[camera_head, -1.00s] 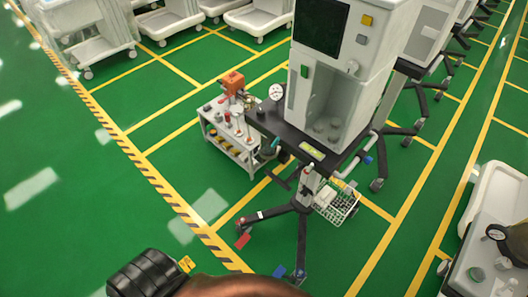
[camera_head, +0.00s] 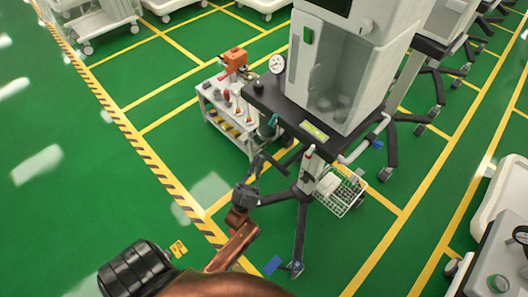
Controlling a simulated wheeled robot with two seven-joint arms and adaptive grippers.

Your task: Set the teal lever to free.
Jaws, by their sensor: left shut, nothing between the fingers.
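The anaesthesia cart (camera_head: 300,118) stands on splayed dark legs right of centre. A small teal part (camera_head: 268,128) shows under the left edge of its dark shelf, and a blue pedal-like part (camera_head: 273,265) lies by its front wheel. I cannot tell which, if either, is the teal lever or how it is set. My left gripper (camera_head: 258,166) reaches up from the bottom on a copper arm. It is shut and empty, in front of the cart's lower left side; its fingertips are small and dark, and contact cannot be told. My right gripper is out of view.
A white trolley (camera_head: 208,97) with bottles and an orange device (camera_head: 235,57) stands left of the cart. A wire basket (camera_head: 340,190) hangs low at the cart's right. Another white cart (camera_head: 497,255) is at the lower right. Green floor is clear on the left.

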